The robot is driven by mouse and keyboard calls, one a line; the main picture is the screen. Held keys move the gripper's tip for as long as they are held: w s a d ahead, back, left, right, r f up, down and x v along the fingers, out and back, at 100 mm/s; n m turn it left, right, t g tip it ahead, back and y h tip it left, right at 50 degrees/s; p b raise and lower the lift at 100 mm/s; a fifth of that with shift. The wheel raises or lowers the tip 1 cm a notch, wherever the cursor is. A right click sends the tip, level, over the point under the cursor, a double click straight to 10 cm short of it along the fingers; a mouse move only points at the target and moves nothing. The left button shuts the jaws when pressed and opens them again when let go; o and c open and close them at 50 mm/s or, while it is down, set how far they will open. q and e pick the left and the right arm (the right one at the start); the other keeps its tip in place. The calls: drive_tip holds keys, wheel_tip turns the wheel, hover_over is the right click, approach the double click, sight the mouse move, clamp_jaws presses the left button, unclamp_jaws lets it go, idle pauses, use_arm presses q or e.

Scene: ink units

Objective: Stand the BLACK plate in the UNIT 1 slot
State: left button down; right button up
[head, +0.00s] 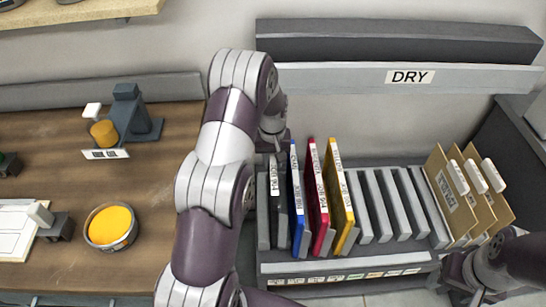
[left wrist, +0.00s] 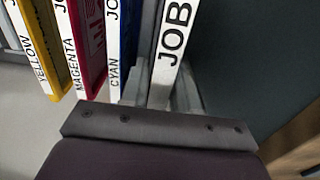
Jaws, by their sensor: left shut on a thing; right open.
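The black plate (head: 279,205) stands upright at the left end of the grey slotted rack (head: 345,265), left of the blue plate. My left gripper (head: 279,147) is at its upper end and partly hidden by my arm. In the left wrist view the gripper (left wrist: 160,94) is shut on the black plate, whose white edge label (left wrist: 170,50) reads "JOB". The plate's lower edge is hidden, so I cannot tell how deep it sits. Small slot labels on the rack front are too small to read. My right gripper (head: 470,276) is open and empty at lower right.
Blue (head: 297,205), magenta (head: 318,200) and yellow (head: 340,195) plates stand beside the black one. Empty slots follow, then tan folders (head: 455,195). A "DRY" ledge (head: 340,78) runs behind. A wooden bench (head: 60,150) with a yellow ink tin (head: 110,226) is left.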

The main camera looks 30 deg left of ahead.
use_arm(q)
wheel_tip(320, 180, down, 10)
drive_tip(key=b, duration=0.5)
drive_tip(key=shift+f+b, duration=0.25)
drive_tip(key=shift+b, duration=0.05)
idle(0.4)
drive_tip(key=c, duration=0.8)
unclamp_jaws()
drive_tip(key=shift+o, duration=0.2)
wheel_tip(320, 180, up, 13)
drive_tip(key=shift+f, duration=0.15)
